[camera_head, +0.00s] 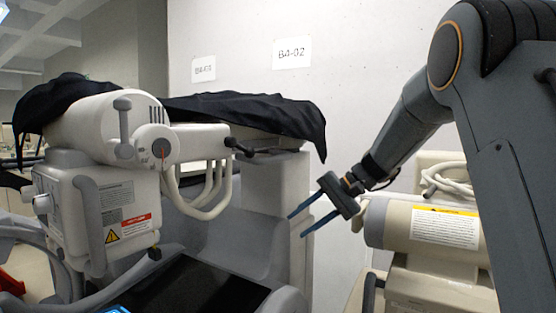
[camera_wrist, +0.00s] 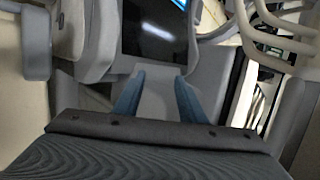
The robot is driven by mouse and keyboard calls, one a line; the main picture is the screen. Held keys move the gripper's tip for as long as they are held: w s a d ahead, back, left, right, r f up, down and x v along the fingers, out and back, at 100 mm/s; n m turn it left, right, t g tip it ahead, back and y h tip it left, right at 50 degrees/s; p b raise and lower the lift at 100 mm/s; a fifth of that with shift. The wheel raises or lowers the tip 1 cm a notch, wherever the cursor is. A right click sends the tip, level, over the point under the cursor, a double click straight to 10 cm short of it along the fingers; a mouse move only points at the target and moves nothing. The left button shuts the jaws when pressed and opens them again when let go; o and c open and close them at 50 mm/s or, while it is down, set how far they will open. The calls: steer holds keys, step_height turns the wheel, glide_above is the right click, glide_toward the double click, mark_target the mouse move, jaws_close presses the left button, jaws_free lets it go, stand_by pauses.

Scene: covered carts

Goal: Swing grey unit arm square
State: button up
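The grey unit (camera_head: 95,215) is a covered cart at the left in the head view, with a warning label on its front. Its arm (camera_head: 185,143) runs right from a round joint housing with an orange mark and ends in a dark handle (camera_head: 240,148). Pale cables hang below the arm. A black cover lies over and behind it. My gripper (camera_head: 297,226) is to the right of the arm and lower in the picture, apart from the handle. Its two blue fingers are spread with nothing between them. The wrist view also shows the fingers (camera_wrist: 158,85) apart and empty.
A second, cream unit (camera_head: 385,222) with a yellow-topped label and coiled cables stands at the right, behind my arm. A dark panel (camera_head: 190,288) lies at the bottom; a dark screen (camera_wrist: 155,30) shows in the wrist view. Wall signs read B4-02 (camera_head: 291,53) and a similar code.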

steer(key=w+r+t+y, duration=0.1)
steer(key=w+r+y, duration=0.2)
steer(key=w+r, duration=0.45)
steer(key=n+y, duration=0.2)
steer(key=y, duration=0.1)
glide_toward(281, 158)
steer(key=a, duration=0.4)
steer(key=p+x, duration=0.1)
steer(key=x, duration=0.1)
steer(key=p+x, duration=0.1)
steer(key=x, duration=0.1)
steer(key=w+x, duration=0.1)
steer(key=x, duration=0.2)
steer(key=shift+f+p, duration=0.35)
steer(key=shift+p, duration=0.05)
steer(key=shift+c, duration=0.2)
jaws_close()
